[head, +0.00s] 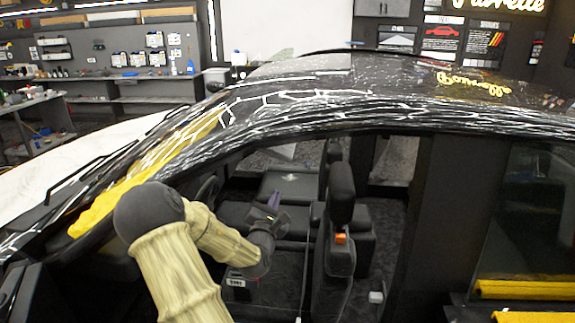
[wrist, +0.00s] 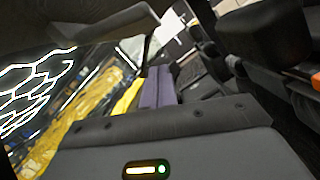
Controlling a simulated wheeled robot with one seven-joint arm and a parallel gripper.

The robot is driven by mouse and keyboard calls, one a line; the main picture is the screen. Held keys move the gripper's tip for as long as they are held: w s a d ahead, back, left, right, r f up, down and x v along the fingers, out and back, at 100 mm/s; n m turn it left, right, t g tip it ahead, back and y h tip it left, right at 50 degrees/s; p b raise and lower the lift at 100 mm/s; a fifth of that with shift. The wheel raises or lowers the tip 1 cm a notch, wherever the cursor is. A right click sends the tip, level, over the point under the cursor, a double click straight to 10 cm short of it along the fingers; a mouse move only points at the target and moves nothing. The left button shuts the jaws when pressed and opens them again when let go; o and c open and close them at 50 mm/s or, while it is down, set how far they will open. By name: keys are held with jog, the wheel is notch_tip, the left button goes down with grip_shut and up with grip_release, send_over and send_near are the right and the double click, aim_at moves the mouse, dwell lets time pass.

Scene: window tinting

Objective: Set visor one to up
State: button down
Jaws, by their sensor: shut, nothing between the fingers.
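My gripper (head: 274,203) is inside the black car, reached in through the side opening between the steering wheel and the front seat. Its purple fingers are together and empty, and they also show in the wrist view (wrist: 159,87). In the wrist view a grey panel that looks like a sun visor (wrist: 112,30) hangs at the upper edge of the windshield, above and to the left of the fingers and apart from them. Its exact tilt is hard to tell. In the head view the roof hides most of that area, and I cannot make out visor one there.
The front seat's headrest (head: 341,184) stands close to the right of my gripper; a headrest also shows in the wrist view (wrist: 262,36). The black roof (head: 330,95) passes above my arm. Yellow cloth (head: 130,190) lies along the windshield. The steering wheel (head: 207,187) is left of the gripper.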

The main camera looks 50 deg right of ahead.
jog(key=shift+f+n, duration=0.5)
jog(key=shift+n, duration=0.1)
jog(key=shift+d, duration=0.15)
jog(key=w+d+r+p, duration=0.3)
jog(key=d+r, duration=0.3)
jog(key=d, duration=0.3)
jog(key=shift+d+p, duration=0.2)
jog(key=shift+p, duration=0.7)
